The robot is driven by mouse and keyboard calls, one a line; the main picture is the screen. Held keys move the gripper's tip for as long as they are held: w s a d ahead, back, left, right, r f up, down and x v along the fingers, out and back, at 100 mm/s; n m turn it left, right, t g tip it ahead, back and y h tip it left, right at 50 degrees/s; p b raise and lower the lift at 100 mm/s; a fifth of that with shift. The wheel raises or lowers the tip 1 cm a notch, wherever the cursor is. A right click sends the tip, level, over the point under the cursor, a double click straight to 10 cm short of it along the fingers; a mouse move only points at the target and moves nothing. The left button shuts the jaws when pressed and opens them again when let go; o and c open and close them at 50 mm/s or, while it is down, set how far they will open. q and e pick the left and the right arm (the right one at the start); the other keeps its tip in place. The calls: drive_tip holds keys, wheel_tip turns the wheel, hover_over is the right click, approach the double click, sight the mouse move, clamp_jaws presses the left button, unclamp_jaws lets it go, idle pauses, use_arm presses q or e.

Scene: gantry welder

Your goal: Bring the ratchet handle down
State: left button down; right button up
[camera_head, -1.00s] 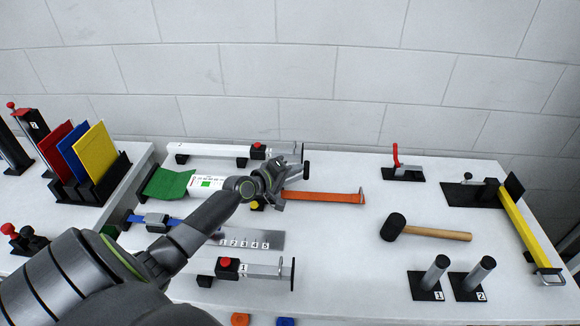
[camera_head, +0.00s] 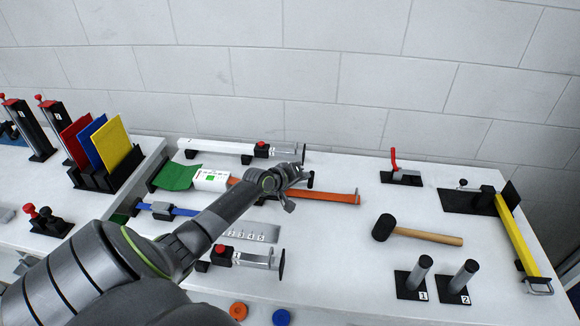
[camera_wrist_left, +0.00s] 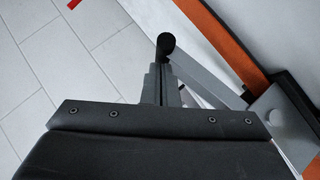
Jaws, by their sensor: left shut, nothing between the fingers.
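The orange strap (camera_head: 335,196) runs across the table, and its ratchet sits behind my left gripper (camera_head: 298,172). In the left wrist view the ratchet handle (camera_wrist_left: 215,82) is a grey metal arm with a round black end (camera_wrist_left: 166,44). In the head view a small dark piece of it (camera_head: 310,179) shows just right of the gripper. My left gripper, also in the left wrist view (camera_wrist_left: 162,85), is shut and empty, close to the handle's black end. I cannot tell whether they touch. The rest of the ratchet is mostly hidden. My right gripper is not in view.
A long clamp (camera_head: 228,147) lies behind the strap, and another clamp (camera_head: 250,259) lies in front. The table between strap and mallet is clear.

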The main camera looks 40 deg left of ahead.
use_arm(q)
drive_tip(key=shift+w+d+f, duration=0.1)
drive_tip(key=shift+d+f, duration=0.05)
drive_tip(key=shift+f, duration=0.25)
drive_tip(key=shift+w+d+f+b, duration=0.15)
drive_tip(key=shift+f+b, duration=0.1)
drive_tip(key=shift+f, duration=0.15)
drive_tip(key=shift+w+d+f+b, duration=0.15)
drive_tip(key=shift+f+b, duration=0.1)
drive_tip(key=shift+f, duration=0.15)
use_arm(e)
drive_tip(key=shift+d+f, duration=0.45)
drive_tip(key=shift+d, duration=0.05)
use_arm(q)
drive_tip(key=shift+s, duration=0.1)
